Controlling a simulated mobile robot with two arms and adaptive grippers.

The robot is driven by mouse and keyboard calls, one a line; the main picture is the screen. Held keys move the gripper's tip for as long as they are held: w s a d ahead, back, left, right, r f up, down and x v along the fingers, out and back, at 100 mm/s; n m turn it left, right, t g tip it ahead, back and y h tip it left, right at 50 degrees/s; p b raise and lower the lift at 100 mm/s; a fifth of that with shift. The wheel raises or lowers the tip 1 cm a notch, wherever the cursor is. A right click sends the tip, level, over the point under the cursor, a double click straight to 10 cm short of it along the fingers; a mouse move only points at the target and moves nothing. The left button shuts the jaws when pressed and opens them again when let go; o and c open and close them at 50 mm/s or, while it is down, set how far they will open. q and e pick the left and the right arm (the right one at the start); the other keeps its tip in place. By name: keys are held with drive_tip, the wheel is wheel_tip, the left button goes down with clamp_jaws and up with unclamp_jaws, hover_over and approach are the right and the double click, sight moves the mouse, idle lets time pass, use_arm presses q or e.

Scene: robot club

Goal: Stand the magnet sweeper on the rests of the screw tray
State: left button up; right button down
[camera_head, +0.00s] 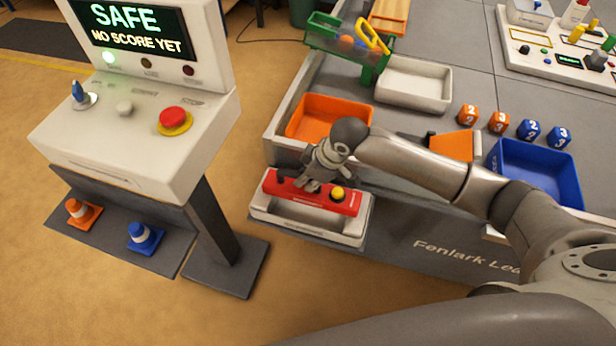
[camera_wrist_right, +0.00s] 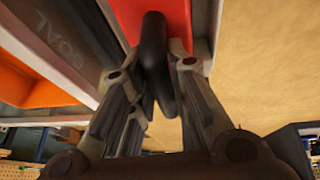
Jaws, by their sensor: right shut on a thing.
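The magnet sweeper (camera_head: 328,203) is a red bar with a yellow knob near its right end. It lies level along the far part of the white screw tray (camera_head: 308,231), over its opening. I cannot tell whether it touches the tray's rests, which are hidden. My right gripper (camera_head: 310,184) is above the middle of the bar. In the right wrist view my right gripper (camera_wrist_right: 160,95) is shut on the sweeper's black handle (camera_wrist_right: 154,45), with the red body (camera_wrist_right: 178,18) beyond it. My left gripper is not in view.
The field wall and an orange bin (camera_head: 322,114) are just behind the screw tray. A white scoring console (camera_head: 140,130) stands to the left. A blue bin (camera_head: 540,176) and numbered cubes lie right. Bare floor is in front of the tray.

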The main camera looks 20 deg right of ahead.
drive_tip(key=shift+r, duration=0.1)
idle(0.3)
drive_tip(key=shift+p, duration=0.4)
drive_tip(key=shift+f, duration=0.55)
drive_tip(key=c, duration=1.3)
unclamp_jaws()
drive_tip(key=shift+s, duration=0.1)
